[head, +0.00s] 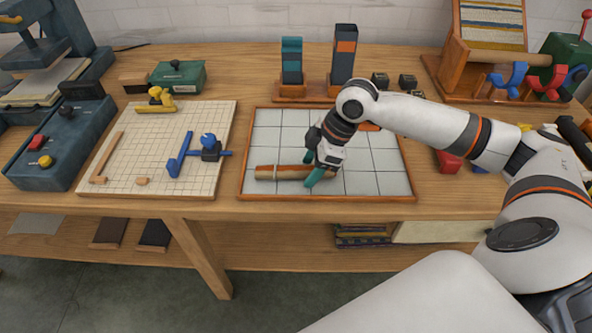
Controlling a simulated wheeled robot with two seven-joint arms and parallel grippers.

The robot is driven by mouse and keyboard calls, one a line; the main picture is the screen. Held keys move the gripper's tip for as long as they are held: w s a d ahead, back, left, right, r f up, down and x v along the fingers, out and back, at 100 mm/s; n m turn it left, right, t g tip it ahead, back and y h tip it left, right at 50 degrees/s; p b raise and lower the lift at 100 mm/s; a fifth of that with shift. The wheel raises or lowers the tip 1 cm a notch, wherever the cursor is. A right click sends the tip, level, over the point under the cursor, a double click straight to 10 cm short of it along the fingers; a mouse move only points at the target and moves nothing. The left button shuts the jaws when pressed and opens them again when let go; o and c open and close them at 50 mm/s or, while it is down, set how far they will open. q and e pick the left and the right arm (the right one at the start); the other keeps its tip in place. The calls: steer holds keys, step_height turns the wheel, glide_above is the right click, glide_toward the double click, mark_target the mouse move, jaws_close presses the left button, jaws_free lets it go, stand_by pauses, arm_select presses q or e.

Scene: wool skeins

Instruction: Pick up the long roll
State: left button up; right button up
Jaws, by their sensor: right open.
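The long roll (278,172), a brown and tan cylinder, lies lengthwise across the near part of a white tiled tray (253,190) with a wooden rim. My right gripper (312,168) reaches down over the right part of the roll. Its teal fingertips are apart, one on the far side and one on the near side of the roll. The gripper partly hides the roll's right end. I cannot tell whether the fingers touch it. My left gripper is not in view.
A gridded board (118,150) with blue and yellow tools lies left of the tray. Two upright holders (291,62) stand behind it, with small dark blocks (407,82) to their right. A red block (448,162) sits right of the tray.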

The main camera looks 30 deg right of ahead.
steer(key=shift+r, duration=0.1)
steer(key=c, duration=1.1)
